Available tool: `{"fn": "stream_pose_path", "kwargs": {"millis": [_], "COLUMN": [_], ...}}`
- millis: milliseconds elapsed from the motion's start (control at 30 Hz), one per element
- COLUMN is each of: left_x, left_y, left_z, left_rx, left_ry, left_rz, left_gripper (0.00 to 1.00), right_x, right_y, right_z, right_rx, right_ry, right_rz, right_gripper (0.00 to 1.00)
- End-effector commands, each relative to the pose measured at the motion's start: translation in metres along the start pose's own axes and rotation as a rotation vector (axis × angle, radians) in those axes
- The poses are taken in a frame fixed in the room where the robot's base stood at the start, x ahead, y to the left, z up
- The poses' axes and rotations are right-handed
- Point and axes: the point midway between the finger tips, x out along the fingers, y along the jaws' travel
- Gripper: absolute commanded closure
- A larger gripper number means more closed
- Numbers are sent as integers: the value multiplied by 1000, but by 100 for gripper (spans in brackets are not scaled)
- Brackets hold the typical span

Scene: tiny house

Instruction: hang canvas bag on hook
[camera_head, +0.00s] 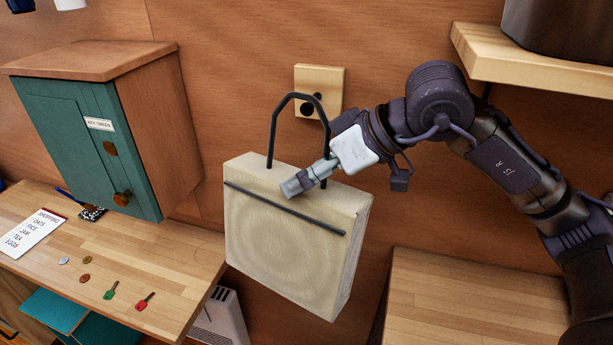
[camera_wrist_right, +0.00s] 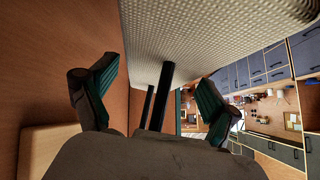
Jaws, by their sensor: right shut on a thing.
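The canvas bag (camera_head: 290,250) is cream, boxy and slightly tilted, with a dark bar across its front and a black loop handle (camera_head: 273,125) on top. My right gripper (camera_head: 297,188) is at the bag's top, shut on the bag's handle. In the right wrist view the dark handle (camera_wrist_right: 155,100) runs between the fingers to the woven bag (camera_wrist_right: 205,35). The hook's pale wooden plate (camera_head: 331,78), with dark round parts, is on the wall behind the handle. The handle overlaps the plate in view; I cannot tell whether it touches the hook. My left gripper is out of view.
A teal-fronted cabinet (camera_head: 160,130) is on the wall at left. Below it, a wooden counter (camera_head: 180,260) holds a note, coins and keys. A shelf (camera_head: 530,65) with a dark pot is at upper right. Another wooden surface (camera_head: 460,300) lies at lower right.

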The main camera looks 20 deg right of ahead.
Motion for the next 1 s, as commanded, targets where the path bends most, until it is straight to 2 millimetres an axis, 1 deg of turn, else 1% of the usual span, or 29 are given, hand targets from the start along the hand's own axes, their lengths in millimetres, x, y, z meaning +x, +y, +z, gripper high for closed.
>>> {"fn": "stream_pose_path", "kwargs": {"millis": [33,467,500,533,700,1000], "left_x": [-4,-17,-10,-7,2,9], "left_y": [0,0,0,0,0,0], "left_z": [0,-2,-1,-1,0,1], "left_rx": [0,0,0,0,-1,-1], "left_ry": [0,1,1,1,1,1], "left_rz": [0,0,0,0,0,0], "left_gripper": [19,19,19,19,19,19], "right_x": [-2,0,4,5,9,10], "right_y": [3,27,30,31,38,41], "right_z": [-3,-10,-7,-6,-6,-5], "right_rx": [3,4,2,1,1,0], "right_ry": [3,2,3,4,4,4], "right_rz": [0,1,1,1,0,1], "right_gripper": [82,82,82,82,82,82]}}
